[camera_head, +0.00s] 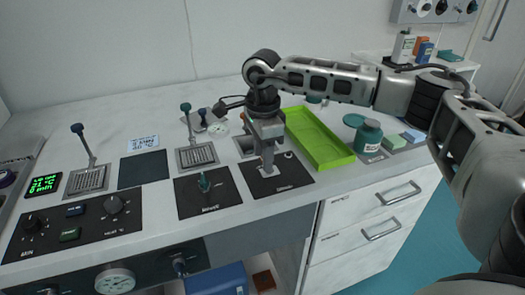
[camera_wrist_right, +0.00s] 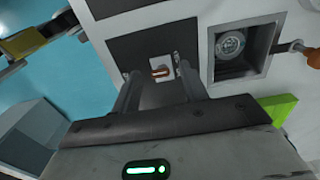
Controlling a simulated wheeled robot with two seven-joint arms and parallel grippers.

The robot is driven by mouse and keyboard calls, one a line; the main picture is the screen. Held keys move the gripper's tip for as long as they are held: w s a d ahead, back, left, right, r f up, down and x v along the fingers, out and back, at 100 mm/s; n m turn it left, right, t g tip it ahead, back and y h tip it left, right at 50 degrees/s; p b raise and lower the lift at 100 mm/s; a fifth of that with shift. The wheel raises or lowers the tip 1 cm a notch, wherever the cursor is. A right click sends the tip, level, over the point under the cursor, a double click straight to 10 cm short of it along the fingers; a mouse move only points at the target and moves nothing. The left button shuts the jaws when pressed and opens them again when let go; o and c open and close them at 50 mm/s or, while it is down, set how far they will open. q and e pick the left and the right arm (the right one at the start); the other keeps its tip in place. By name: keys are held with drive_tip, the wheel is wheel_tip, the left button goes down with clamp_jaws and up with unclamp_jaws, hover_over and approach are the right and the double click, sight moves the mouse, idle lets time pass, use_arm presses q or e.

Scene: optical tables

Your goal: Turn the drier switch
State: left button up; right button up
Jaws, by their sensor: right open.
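My right gripper (camera_head: 267,170) points down over a black panel (camera_head: 294,181) near the front edge of the white bench, just right of the panel with the green knob. In the right wrist view, the gripper (camera_wrist_right: 157,72) is open, with one finger on each side of a small copper-coloured switch (camera_wrist_right: 161,72) on a pale square plate. I take this to be the drier switch; the panel's label is too small to read. The switch looks apart from both fingers. In the head view the gripper hides it. My left gripper is not in view.
Left of the gripper are a panel with a green knob (camera_head: 204,183) and upright levers, one at a grate (camera_head: 197,156). A recessed square well (camera_wrist_right: 240,48) lies beside the panel. A lime-green tray (camera_head: 318,138) and a dark green jar (camera_head: 368,137) stand to the right.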

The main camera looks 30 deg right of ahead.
clamp_jaws()
